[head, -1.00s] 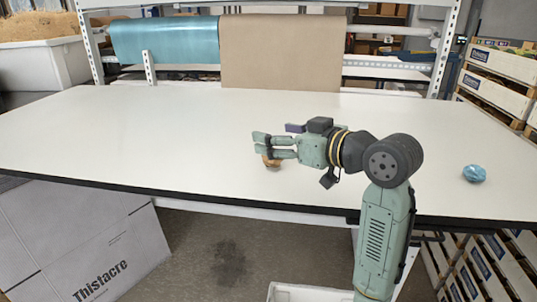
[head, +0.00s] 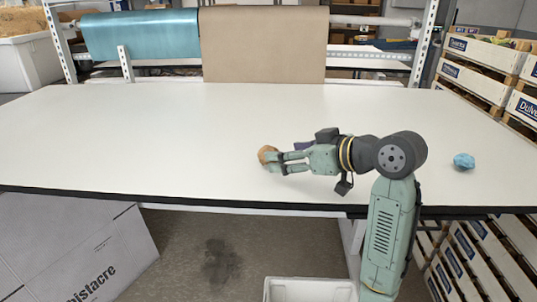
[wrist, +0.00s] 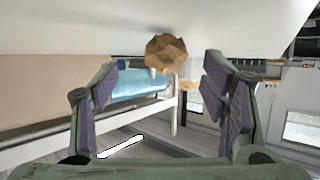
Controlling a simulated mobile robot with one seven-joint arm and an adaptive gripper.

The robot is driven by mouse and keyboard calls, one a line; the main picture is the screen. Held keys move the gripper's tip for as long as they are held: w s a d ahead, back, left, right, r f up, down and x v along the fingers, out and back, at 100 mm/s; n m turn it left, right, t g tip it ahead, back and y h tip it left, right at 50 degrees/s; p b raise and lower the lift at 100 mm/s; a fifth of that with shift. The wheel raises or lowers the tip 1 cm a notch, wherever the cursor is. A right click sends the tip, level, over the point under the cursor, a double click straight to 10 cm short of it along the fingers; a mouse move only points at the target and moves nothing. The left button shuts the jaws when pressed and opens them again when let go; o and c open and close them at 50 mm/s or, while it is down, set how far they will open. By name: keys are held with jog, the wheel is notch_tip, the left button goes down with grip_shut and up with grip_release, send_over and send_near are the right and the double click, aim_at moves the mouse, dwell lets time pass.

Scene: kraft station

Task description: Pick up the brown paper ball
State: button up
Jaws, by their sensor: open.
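The brown paper ball (head: 266,154) rests on the white table, just left of my fingertips in the head view. Its right side is partly covered by the fingers there. In the wrist view the ball (wrist: 167,53) shows whole, at the upper middle, between the directions of the two fingertips and a little beyond them. My gripper (head: 283,160) is open and empty, low over the table and pointing left. In the wrist view my gripper (wrist: 160,72) shows purple pads spread wide on both sides. I cannot tell whether a finger touches the ball.
The white table (head: 130,140) is mostly bare around the ball. A blue paper ball (head: 464,161) lies to the right, past my arm. Blue (head: 140,38) and brown paper rolls (head: 264,45) hang at the back. A white bin (head: 310,290) stands below the front edge.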

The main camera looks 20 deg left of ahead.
aim_at(261, 155)
jog(key=x, duration=0.1)
jog(key=p+x, duration=0.1)
jog(key=x, duration=0.2)
jog(key=shift+s+a+r, duration=0.2)
jog(key=shift+s+r, duration=0.05)
jog(key=shift+w+a+f, duration=0.2)
jog(key=shift+a+f, duration=0.05)
jog(key=shift+a, duration=0.05)
jog(key=c, duration=0.8)
